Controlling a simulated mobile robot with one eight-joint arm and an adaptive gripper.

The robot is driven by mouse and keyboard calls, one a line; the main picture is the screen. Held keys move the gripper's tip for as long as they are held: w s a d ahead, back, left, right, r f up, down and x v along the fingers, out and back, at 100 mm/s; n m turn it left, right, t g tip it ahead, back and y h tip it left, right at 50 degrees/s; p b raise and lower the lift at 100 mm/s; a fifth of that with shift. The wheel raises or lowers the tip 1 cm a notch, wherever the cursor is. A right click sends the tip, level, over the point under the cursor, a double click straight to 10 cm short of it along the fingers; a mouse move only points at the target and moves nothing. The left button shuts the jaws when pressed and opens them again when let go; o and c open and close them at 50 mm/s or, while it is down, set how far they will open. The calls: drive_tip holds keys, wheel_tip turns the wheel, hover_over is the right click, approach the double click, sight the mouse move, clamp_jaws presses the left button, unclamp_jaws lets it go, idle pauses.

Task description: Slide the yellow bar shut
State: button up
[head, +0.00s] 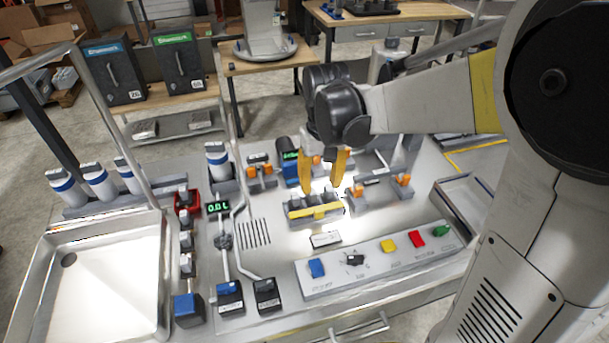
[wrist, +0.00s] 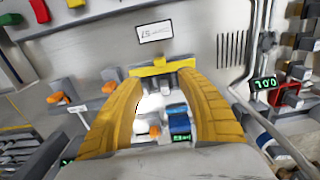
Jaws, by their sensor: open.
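The yellow bar (head: 315,211) runs along the front of a small grey slotted holder (head: 327,197) on the steel worktop. In the wrist view the yellow bar (wrist: 161,68) lies across the picture just beyond my fingertips. My gripper (head: 321,186) is open, with its yellow fingers pointing down above the holder, behind the bar. In the wrist view my gripper (wrist: 158,78) has its two fingers spread, with nothing held between them. I cannot tell whether a fingertip touches the bar or the holder.
A panel with coloured buttons (head: 375,262) stands in front of the bar, with a small white label (head: 325,239) between. Orange-clipped fixtures (head: 262,172) stand on both sides. A blue device (head: 290,168) is behind. A sink tray (head: 110,275) is at left.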

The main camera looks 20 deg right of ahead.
sight(319, 210)
wheel_tip(319, 210, down, 10)
drive_tip(key=b, duration=0.3)
drive_tip(key=shift+f, duration=0.2)
clamp_jaws()
